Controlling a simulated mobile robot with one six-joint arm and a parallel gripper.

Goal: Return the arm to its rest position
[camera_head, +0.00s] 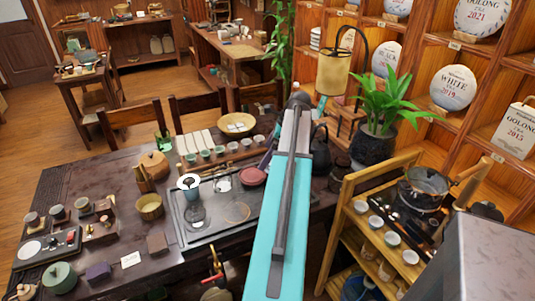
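My own arm shows as a long teal link with a grey bar along it, rising from the bottom middle over the right part of the tea table (110,175). Its far end reaches a dark joint near the lamp. I cannot make out my gripper or its fingers; the arm link hides what lies behind it. Whether anything is held does not show.
A dark tea tray (190,238) with cups lies left of my arm. A bamboo cart (342,215) with cups and a glass pot (428,181) stands right. A potted plant (375,145), lamp (333,75) and shelves of tea cakes (453,87) are behind. Chairs (133,115) line the table's far side.

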